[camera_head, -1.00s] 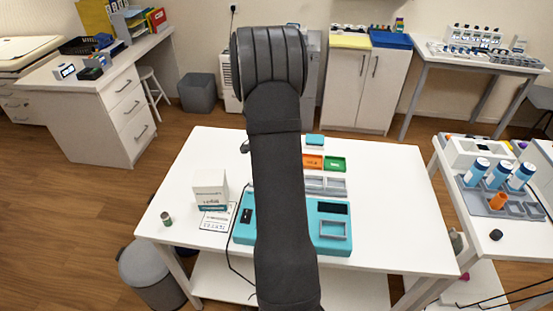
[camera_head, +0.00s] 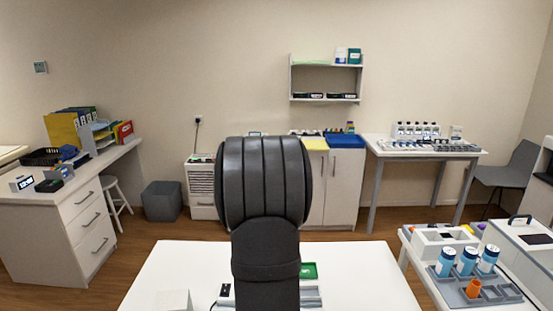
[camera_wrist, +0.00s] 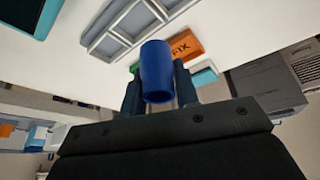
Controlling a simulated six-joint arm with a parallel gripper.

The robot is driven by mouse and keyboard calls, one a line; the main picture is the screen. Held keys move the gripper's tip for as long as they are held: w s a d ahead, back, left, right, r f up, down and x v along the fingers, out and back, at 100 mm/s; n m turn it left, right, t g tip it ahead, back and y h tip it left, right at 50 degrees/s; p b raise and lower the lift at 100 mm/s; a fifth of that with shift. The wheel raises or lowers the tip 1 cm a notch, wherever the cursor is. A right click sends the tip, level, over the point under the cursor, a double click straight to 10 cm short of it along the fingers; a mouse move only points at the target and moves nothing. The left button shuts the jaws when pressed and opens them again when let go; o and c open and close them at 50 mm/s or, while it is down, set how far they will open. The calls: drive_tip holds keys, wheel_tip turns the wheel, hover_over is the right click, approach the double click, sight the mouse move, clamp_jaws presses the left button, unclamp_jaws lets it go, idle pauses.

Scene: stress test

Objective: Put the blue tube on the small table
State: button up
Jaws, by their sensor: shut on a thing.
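A dark blue tube (camera_wrist: 156,62) is in the wrist view, gripped between the two dark fingers of my gripper (camera_wrist: 158,82). It is held over a white table top, clear of the grey tray. In the head view my arm hides both the gripper and the tube. A white table (camera_head: 370,270) stands in front of me. A smaller white table (camera_head: 408,262) is at the right, and another white table (camera_head: 425,155) stands against the back wall. I cannot tell which one is the small table.
A grey compartment tray (camera_wrist: 122,30), an orange box (camera_wrist: 183,46) and a teal box (camera_wrist: 205,77) lie near the tube. The right table holds a grey rack (camera_head: 462,300) with several blue-and-white tubes (camera_head: 467,262) and an orange piece (camera_head: 474,288). Small devices crowd the back table.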

drive_tip(key=s+n, duration=0.1)
drive_tip(key=f+n+y, duration=0.1)
drive_tip(key=n, duration=0.1)
drive_tip(key=s+n+y, duration=0.1)
drive_tip(key=n, duration=0.1)
drive_tip(key=shift+s+d+f+t, duration=0.15)
drive_tip(key=shift+s+f+t, duration=0.1)
drive_tip(key=shift+s+t, duration=0.1)
drive_tip(key=w+d+r+n, duration=0.1)
drive_tip(key=w+d+r, duration=0.1)
drive_tip(key=w+r, duration=0.15)
drive_tip(key=shift+y, duration=0.3)
drive_tip(key=w+a+f, duration=0.1)
drive_tip(key=a+f, duration=0.1)
drive_tip(key=a, duration=0.1)
drive_tip(key=w+a+f, duration=0.2)
drive_tip(key=a+f, duration=0.1)
drive_tip(key=a, duration=0.1)
drive_tip(key=w+a+f, duration=0.2)
drive_tip(key=a, duration=0.1)
drive_tip(key=shift+a+f, duration=0.25)
drive_tip(key=shift+a, duration=0.05)
drive_tip(key=shift+f, duration=2)
drive_tip(key=shift+f, duration=0.1)
